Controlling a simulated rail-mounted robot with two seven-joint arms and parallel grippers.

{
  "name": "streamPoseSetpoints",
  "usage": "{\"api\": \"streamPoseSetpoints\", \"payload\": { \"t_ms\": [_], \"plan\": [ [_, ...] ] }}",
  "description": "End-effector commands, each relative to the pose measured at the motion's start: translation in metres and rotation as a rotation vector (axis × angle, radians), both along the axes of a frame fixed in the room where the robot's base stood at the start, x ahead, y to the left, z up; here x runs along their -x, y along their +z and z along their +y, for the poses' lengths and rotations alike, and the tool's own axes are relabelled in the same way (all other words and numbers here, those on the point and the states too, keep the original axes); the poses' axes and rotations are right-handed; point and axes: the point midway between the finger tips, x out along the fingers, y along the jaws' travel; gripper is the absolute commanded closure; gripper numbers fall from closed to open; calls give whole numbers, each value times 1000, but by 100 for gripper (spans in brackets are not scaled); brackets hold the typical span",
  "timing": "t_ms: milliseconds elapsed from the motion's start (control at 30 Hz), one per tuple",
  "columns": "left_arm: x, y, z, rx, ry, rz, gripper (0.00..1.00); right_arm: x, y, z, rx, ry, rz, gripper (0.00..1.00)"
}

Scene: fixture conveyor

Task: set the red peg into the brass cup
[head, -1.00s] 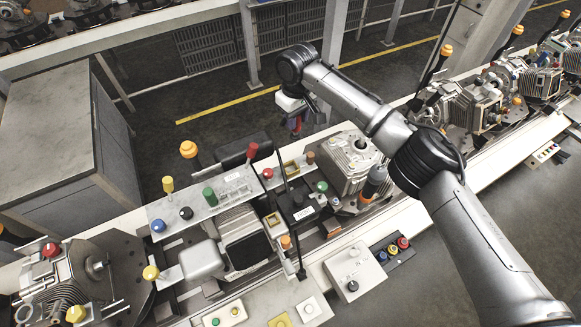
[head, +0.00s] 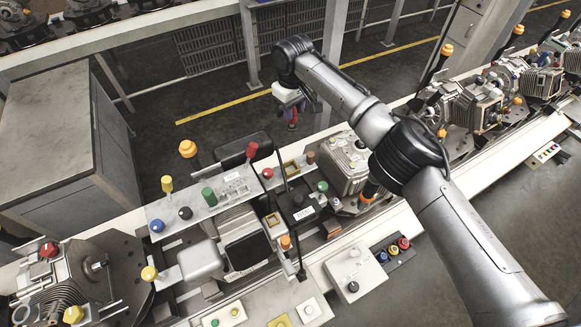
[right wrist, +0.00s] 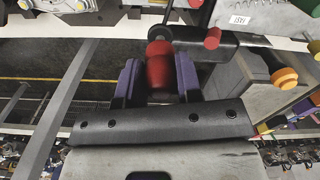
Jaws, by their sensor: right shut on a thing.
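My right gripper (right wrist: 159,85) has purple fingers and is shut on a red peg (right wrist: 159,65) in the right wrist view. In the head view the right gripper (head: 291,110) hangs beyond the far side of the conveyor, with a little of the red peg (head: 293,117) showing below it. Two square brass-coloured rims stand among the fittings, one at the back (head: 292,168) and one nearer (head: 273,220). I cannot tell which is the brass cup. Both are apart from the held peg. My left gripper is out of view.
A green knob (head: 209,196) and several coloured knobs crowd the fixture. Free space lies beyond the far edge.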

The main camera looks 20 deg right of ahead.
Motion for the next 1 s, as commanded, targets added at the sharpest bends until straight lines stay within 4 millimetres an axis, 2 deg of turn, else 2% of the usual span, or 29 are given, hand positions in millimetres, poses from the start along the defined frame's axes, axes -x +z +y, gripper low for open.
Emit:
{"api": "streamPoseSetpoints", "payload": {
  "t_ms": [400, 1000],
  "plan": [
    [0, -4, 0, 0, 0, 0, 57, -9, 0, 1, 1, 16, 0, 100],
    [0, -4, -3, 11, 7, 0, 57, -10, 0, 1, 2, 18, 1, 100]
  ]
}}
